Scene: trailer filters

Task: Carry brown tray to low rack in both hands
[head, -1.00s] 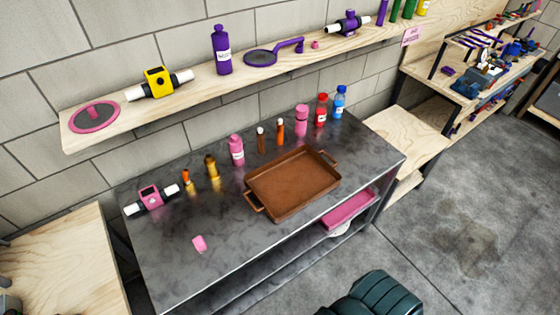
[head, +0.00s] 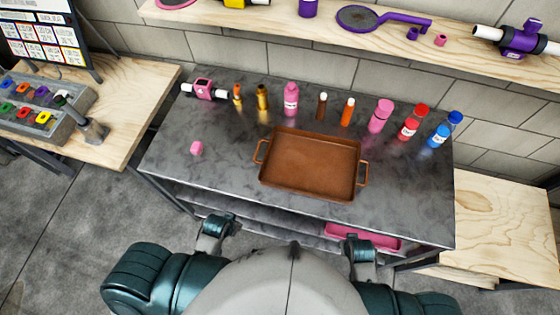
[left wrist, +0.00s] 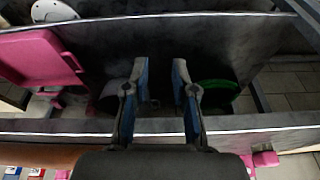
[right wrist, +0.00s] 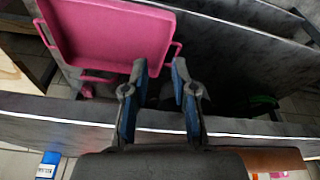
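The brown tray (head: 311,165) lies flat on the dark table, its two handles at the left and right ends. Part of it shows at the bottom edge of the left wrist view (left wrist: 40,156) and of the right wrist view (right wrist: 275,158). My left gripper (left wrist: 160,68) is open and empty in front of the table. My right gripper (right wrist: 158,68) is open and empty there too. Neither touches the tray. In the head view only my arm ends show near the table's front edge; the fingertips cannot be made out. I cannot tell which shelf is the low rack.
Several bottles, among them a pink one (head: 291,100), stand along the table's back. A pink tray (head: 362,236) is on the shelf below. A wooden bench (head: 510,220) stands right, a wooden table (head: 130,90) left.

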